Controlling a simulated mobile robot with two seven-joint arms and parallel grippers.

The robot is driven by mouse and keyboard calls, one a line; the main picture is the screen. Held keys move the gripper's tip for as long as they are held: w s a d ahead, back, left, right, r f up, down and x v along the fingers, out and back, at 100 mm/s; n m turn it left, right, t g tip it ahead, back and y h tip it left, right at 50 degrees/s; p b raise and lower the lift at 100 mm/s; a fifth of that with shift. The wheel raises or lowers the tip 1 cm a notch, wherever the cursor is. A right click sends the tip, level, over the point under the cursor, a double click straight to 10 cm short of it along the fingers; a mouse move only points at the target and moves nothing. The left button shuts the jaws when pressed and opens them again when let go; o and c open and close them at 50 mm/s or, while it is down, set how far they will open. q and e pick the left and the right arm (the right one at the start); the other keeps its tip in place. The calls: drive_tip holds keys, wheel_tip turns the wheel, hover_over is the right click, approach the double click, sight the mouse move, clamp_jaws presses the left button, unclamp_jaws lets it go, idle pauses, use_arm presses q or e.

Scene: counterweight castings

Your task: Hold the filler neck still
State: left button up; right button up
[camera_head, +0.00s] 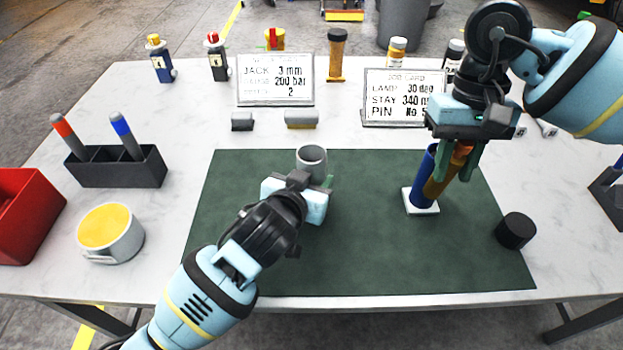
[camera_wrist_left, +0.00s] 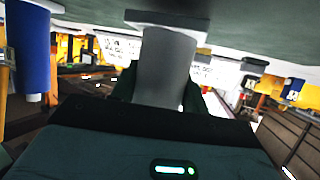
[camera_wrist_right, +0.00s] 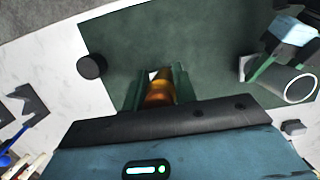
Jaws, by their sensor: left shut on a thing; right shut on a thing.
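The filler neck seems to be the grey open-topped tube (camera_head: 311,158) standing upright on the green mat. My left gripper (camera_head: 312,181) is shut around its side; the left wrist view shows the tube (camera_wrist_left: 168,65) between the fingers, and its flanged base. In the right wrist view its open mouth (camera_wrist_right: 299,88) shows. My right gripper (camera_head: 451,167) is shut on a tilted amber-brown cylinder (camera_head: 437,186), which also shows between the fingers in the right wrist view (camera_wrist_right: 160,93). It is in front of a blue cylinder (camera_head: 421,188) on a white base; I cannot tell whether they touch.
A pen holder (camera_head: 115,172), a yellow-topped round tin (camera_head: 111,232) and a red bin (camera_head: 22,212) are at left. Two cards (camera_head: 275,79) (camera_head: 398,99) stand behind. The mat's front middle is clear.

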use_arm(q)
drive_tip(key=shift+f, duration=0.7)
drive_tip(key=shift+s+f, duration=0.1)
drive_tip(key=shift+f, duration=0.35)
idle(3.3)
drive_tip(key=o, duration=1.2)
drive_tip(key=shift+r, duration=0.1)
drive_tip(key=shift+c, duration=0.5)
drive_tip(key=c, duration=0.9)
drive_tip(key=shift+c, duration=0.2)
